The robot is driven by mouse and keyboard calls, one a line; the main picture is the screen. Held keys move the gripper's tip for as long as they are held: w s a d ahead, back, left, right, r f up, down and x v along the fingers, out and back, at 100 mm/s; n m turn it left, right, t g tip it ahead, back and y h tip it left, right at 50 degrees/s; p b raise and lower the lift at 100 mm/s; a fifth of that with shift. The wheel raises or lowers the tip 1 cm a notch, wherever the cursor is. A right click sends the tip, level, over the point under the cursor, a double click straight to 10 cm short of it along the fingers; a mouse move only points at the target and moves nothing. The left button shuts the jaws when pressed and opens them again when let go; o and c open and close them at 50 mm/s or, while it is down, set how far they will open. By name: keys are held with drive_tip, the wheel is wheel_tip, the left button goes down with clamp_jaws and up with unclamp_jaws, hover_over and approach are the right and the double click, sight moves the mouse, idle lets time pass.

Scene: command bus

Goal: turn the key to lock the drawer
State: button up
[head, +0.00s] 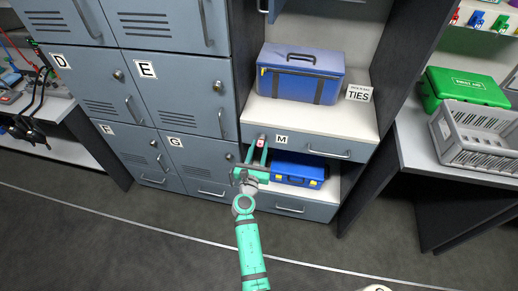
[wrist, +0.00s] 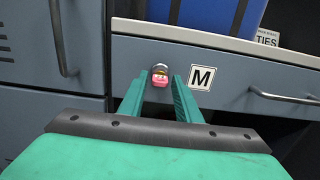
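The drawer marked M (head: 315,143) is closed, and its front also shows in the wrist view (wrist: 228,60). A lock with a small pink-red key (wrist: 160,79) sits in the drawer front, left of the M label (wrist: 202,78). The key also shows small in the head view (head: 262,139). My gripper (head: 258,150) reaches up to the drawer front. In the wrist view my gripper (wrist: 159,88) is open, with one green finger on each side of the key. Gaps show between the key and both fingers. I cannot tell how deep the fingertips reach.
A blue bag (head: 300,73) stands on the shelf above the drawer. A blue toolbox (head: 297,167) lies in the space below. Grey lockers (head: 185,95) stand at the left. A grey crate (head: 478,135) and a green case (head: 466,88) rest on the right-hand bench.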

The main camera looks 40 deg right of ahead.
drive_tip(key=c, duration=0.7)
drive_tip(key=shift+n, duration=1.8)
drive_tip(key=shift+n+t, duration=0.3)
drive_tip(key=shift+n, duration=1.6)
